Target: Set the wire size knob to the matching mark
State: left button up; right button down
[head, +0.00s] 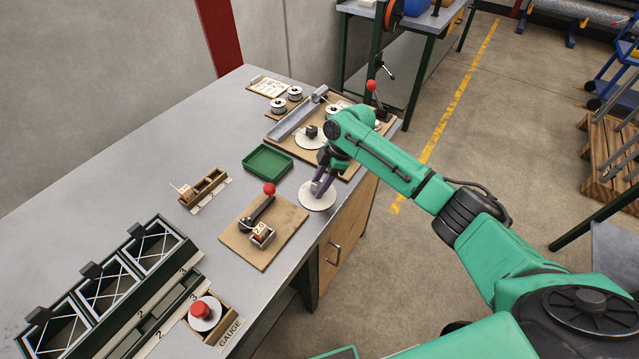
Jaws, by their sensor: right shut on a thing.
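A round white dial plate (317,204) lies near the right edge of the grey workbench. My right gripper (319,188) reaches down over this plate from the right, its purple fingers shut at the plate's centre. It is closed on the knob there, which the fingers almost wholly hide. The marks on the plate are too small to read, so I cannot tell where the knob points. My left gripper is out of view.
A second white dial with a black knob (312,131) sits on the wooden board behind. A red-knobbed lever (268,190) stands on a board to the left. A green tray (268,161) lies nearby. A gauge with a red knob (202,309) is at the front.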

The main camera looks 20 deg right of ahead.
jog(key=shift+c, duration=1.8)
grip_release()
jog(key=shift+r, duration=0.1)
jog(key=b+v, duration=0.2)
jog(key=v, duration=1.2)
jog(key=shift+r+b, duration=0.2)
jog(key=shift+b, duration=0.15)
